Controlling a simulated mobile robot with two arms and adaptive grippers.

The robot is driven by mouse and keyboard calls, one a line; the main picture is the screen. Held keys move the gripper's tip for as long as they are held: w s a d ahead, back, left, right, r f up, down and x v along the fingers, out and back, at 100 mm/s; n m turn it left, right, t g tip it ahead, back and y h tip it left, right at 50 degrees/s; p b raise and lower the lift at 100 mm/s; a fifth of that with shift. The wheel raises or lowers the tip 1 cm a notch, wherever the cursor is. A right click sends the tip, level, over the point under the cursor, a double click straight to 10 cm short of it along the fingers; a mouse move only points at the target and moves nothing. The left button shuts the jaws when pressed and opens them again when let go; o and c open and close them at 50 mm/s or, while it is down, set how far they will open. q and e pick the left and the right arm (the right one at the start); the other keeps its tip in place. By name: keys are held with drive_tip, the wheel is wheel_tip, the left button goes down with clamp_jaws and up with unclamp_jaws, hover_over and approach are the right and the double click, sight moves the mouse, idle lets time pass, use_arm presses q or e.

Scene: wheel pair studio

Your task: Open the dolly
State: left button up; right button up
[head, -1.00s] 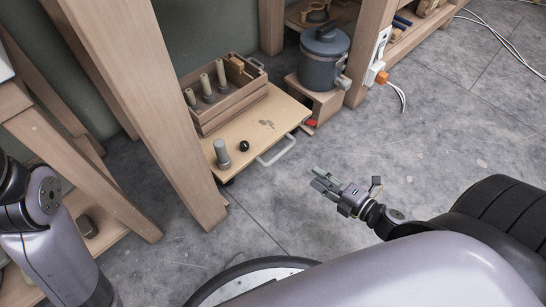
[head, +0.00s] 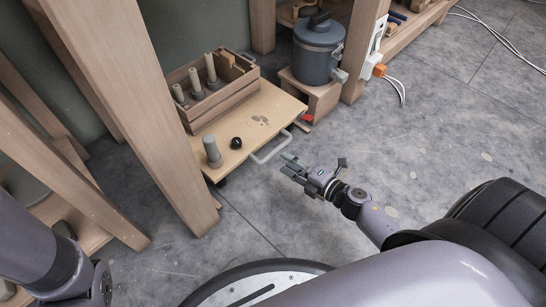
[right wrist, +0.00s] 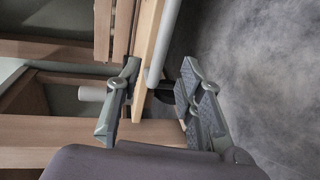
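The dolly (head: 262,105) is a low flat wooden board on dark casters, standing beside a wooden post. A pale grey bar handle (head: 272,150) sticks out from its front edge. My right gripper (head: 290,163) is open and empty, just in front of the handle and a little to its right. In the right wrist view my right gripper (right wrist: 160,68) has its fingers apart, with the dolly's board edge (right wrist: 147,48) and the handle (right wrist: 166,42) showing between them. Contact with the handle cannot be seen. My left arm shows at the left, but its gripper is out of view.
A wooden crate (head: 222,98) with grey-based pegs sits on the dolly, with a grey cylinder (head: 212,151) and a black knob (head: 236,143) beside it. A blue-grey pot (head: 316,52) stands on a wooden stand behind. The floor (head: 430,120) to the right is clear.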

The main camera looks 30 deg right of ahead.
sight(273, 152)
drive_tip(key=b+x, duration=0.2)
drive_tip(key=x, duration=0.5)
drive_tip(key=shift+w, duration=0.1)
drive_tip(key=shift+c, duration=0.5)
clamp_jaws()
